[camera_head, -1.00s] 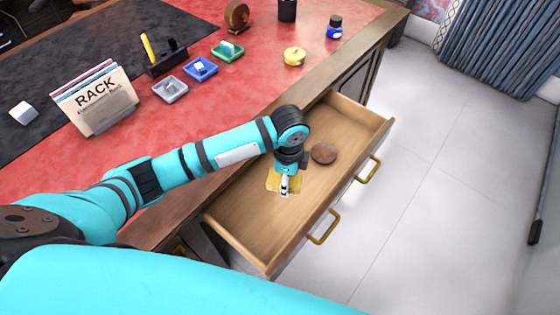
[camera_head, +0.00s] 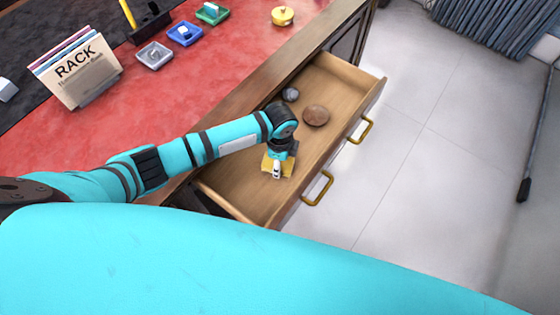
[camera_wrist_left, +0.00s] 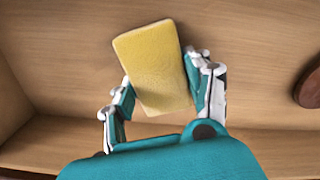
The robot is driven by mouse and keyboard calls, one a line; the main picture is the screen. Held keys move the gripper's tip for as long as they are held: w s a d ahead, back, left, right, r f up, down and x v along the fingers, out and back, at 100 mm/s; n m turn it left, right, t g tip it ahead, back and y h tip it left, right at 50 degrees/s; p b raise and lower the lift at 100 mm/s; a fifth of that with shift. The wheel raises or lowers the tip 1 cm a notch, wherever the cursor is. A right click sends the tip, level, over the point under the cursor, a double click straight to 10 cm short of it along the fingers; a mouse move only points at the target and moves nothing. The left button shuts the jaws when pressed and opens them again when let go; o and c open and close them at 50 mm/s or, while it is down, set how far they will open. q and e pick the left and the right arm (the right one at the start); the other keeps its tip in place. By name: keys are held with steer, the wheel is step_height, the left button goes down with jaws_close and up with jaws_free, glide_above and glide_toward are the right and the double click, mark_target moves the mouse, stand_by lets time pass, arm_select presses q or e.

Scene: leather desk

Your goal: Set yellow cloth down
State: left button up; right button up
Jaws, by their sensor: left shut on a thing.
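The yellow cloth (camera_head: 287,168) is in the open wooden drawer (camera_head: 240,190), over its near part. My left gripper (camera_head: 277,170) points down into the drawer and is shut on the cloth. In the left wrist view the cloth (camera_wrist_left: 150,55) is a flat yellow rectangle between the two fingers of the gripper (camera_wrist_left: 160,86), with the wooden drawer floor behind it. I cannot tell whether the cloth touches the floor. My right gripper is not in view.
A brown round disc (camera_head: 316,116) and a grey stone-like object (camera_head: 291,95) lie farther back in the drawer. The drawer has brass handles (camera_head: 318,189). The red desk top holds a card rack (camera_head: 75,68), small coloured trays (camera_head: 185,34) and a yellow round object (camera_head: 282,16).

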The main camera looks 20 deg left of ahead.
arm_select(q)
steer(key=o, duration=1.1)
steer(key=shift+f, duration=0.1)
step_height(320, 180, up, 12)
steer(key=shift+r+p, duration=0.2)
steer(key=shift+p, duration=0.2)
